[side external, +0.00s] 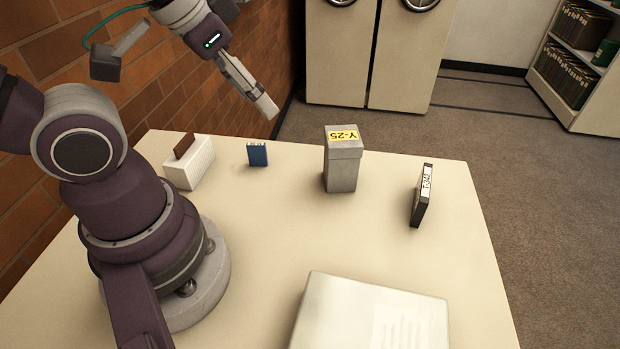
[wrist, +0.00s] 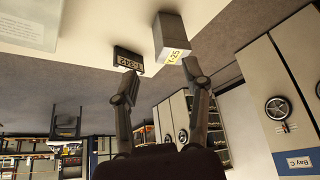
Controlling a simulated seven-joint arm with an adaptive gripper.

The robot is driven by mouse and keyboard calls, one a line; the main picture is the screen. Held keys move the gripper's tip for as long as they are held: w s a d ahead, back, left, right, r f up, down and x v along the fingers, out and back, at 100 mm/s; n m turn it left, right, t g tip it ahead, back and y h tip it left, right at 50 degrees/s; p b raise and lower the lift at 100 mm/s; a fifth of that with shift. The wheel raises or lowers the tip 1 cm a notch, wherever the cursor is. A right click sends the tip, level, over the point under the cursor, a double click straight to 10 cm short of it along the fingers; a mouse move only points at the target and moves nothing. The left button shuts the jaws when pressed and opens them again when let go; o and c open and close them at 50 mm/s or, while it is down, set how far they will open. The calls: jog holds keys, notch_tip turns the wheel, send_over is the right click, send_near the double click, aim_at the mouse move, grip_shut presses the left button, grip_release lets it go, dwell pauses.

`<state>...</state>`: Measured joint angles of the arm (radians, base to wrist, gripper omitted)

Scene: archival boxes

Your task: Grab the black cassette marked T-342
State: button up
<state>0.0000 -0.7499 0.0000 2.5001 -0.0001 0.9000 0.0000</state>
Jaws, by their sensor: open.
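The black cassette (side external: 421,196) stands upright on its edge at the right side of the table, with a white label reading T-342 on its spine. It also shows in the wrist view (wrist: 128,60), upside down near the left fingertip. My gripper (side external: 266,107) is raised above the far left part of the table, well apart from the cassette. In the wrist view its two fingers (wrist: 161,74) are spread, with nothing between them.
A grey box (side external: 341,172) with a yellow Y-25 label stands left of the cassette. A small blue book (side external: 257,154) and a white holder (side external: 203,162) with a brown item are farther left. A large pale box (side external: 365,312) lies at the front. The table's middle is clear.

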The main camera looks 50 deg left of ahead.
jog(key=m+g+y, duration=0.2)
jog(key=m, duration=2.7)
send_over(426, 184)
jog(key=s+d, duration=0.1)
jog(key=s, duration=0.1)
jog(key=f, duration=0.9)
jog(key=shift+s+d, duration=0.2)
jog(key=shift+y, duration=0.3)
jog(key=x, duration=1)
jog(key=shift+d+f, duration=0.25)
grip_shut()
